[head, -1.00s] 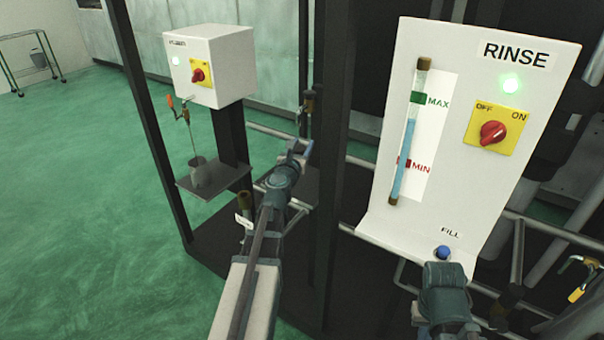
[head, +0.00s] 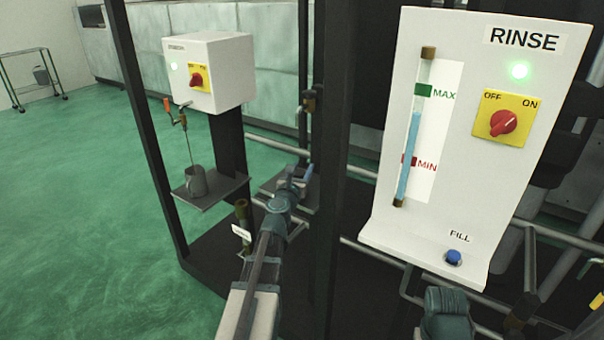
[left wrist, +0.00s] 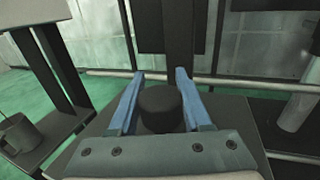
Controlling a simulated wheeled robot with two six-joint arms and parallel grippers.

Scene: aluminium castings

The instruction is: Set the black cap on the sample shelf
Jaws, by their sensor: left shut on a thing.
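I cannot tell whether the cap touches the plate. In the head view the cap is not clearly visible. My right gripper's fingers do not show.
A grey mug (head: 195,182) stands on another small plate (head: 232,187) under a tap, left of the post (head: 330,130). A brass fitting (head: 241,213) with a white tag is close to my left arm. The white RINSE panel (head: 475,200) stands to the right.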

